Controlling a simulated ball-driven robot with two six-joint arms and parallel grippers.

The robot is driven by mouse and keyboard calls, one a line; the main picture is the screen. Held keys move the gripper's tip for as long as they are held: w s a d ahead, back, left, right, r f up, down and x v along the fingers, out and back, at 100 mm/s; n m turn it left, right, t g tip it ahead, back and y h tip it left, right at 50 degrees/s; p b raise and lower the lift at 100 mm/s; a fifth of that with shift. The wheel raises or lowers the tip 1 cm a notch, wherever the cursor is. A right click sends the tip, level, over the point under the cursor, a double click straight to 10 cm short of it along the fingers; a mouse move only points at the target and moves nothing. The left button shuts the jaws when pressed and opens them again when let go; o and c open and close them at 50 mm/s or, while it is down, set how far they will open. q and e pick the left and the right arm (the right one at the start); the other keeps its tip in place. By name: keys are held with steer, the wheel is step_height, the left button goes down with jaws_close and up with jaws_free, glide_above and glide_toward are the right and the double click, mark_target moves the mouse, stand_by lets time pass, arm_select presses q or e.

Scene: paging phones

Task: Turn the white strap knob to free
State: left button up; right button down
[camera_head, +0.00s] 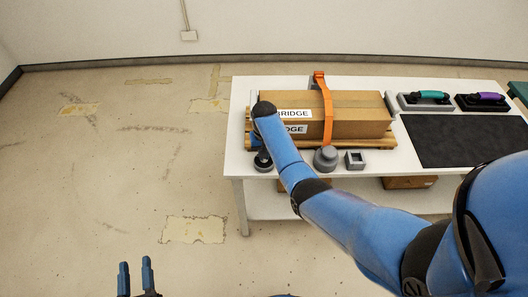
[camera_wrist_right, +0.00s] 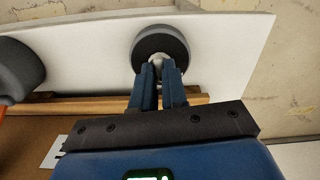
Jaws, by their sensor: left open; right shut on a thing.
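The white strap knob (camera_wrist_right: 156,62) is a small pale piece on a dark round base (camera_wrist_right: 160,42) near the white table's edge. My right gripper (camera_wrist_right: 158,78) is shut on the knob, with its blue fingers on either side of it. In the head view the dark base (camera_head: 263,161) shows at the table's front left, below my right arm. There the right fingers and the white knob are hidden by my arm. My left gripper (camera_head: 135,277) is open and empty, low over the floor, far from the table.
A cardboard box (camera_head: 358,118) with an orange strap (camera_head: 327,105) lies on wooden slats on the white table (camera_head: 237,150). A grey round piece (camera_head: 326,159) and a grey square holder (camera_head: 355,160) stand beside the base. Teal and purple handsets (camera_head: 430,96) (camera_head: 484,97) stand behind a black mat (camera_head: 460,140).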

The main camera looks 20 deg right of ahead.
steer(key=n, duration=0.3)
steer(key=shift+n, duration=0.3)
steer(key=shift+n+p, duration=0.45)
steer(key=shift+n, duration=1.35)
steer(key=c, duration=1.2)
jaws_free()
steer(key=shift+o, duration=0.2)
step_height(320, 180, up, 11)
steer(key=shift+b, duration=0.45)
steer(key=shift+f, duration=0.1)
